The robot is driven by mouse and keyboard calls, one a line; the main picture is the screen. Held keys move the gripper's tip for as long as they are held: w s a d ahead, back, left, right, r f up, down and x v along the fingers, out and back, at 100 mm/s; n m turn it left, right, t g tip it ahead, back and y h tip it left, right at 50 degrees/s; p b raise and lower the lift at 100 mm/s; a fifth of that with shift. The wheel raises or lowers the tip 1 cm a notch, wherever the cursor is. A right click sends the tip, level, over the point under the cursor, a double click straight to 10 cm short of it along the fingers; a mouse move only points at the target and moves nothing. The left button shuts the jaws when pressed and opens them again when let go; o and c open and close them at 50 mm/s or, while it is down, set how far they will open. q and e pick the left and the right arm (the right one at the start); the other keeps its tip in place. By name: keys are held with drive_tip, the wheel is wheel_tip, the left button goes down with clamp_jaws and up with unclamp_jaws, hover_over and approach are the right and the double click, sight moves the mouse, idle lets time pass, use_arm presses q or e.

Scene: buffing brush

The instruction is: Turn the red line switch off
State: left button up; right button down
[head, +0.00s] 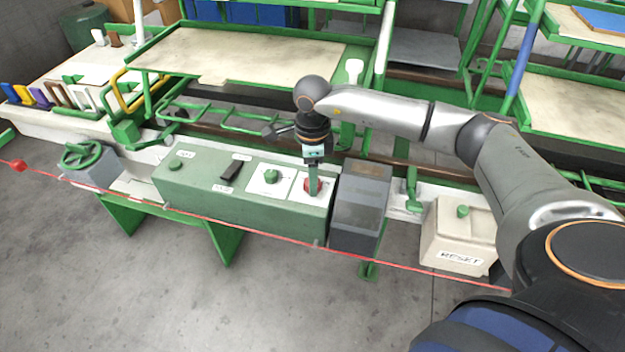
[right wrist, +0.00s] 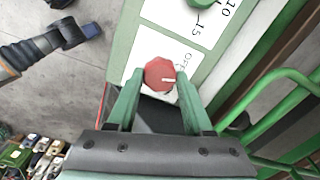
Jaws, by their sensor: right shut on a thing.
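The red line switch (head: 312,187) is a red knob on a white plate at the right end of the green control box (head: 215,197). In the right wrist view the red knob (right wrist: 159,73) is eight-sided with a short white mark, and printed "OFF" lettering shows beside it. My right gripper (head: 313,178) points down over the knob and is shut on it. In the right wrist view the green fingers of my right gripper (right wrist: 160,84) lie on either side of the knob. My left gripper does not show in the head view.
A green knob (head: 271,176) on a white plate and a black switch (head: 235,171) sit left on the box. A dark grey box (head: 360,205) adjoins its right end. A cream "RESET" box (head: 458,237) stands farther right. A red cord (head: 270,236) runs along the front.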

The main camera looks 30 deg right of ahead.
drive_tip(key=n, duration=0.2)
drive_tip(key=shift+n+b, duration=0.3)
drive_tip(key=shift+b, duration=0.1)
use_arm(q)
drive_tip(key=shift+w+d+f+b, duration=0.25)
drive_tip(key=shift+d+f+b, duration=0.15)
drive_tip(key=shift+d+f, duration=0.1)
use_arm(e)
drive_tip(key=shift+n, duration=1.2)
drive_tip(key=shift+r+n, duration=0.1)
drive_tip(key=shift+n, duration=0.2)
drive_tip(key=shift+c, duration=1.5)
unclamp_jaws()
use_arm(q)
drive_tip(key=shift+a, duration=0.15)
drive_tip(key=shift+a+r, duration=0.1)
use_arm(e)
wheel_tip(320, 180, up, 12)
drive_tip(key=shift+r, duration=0.2)
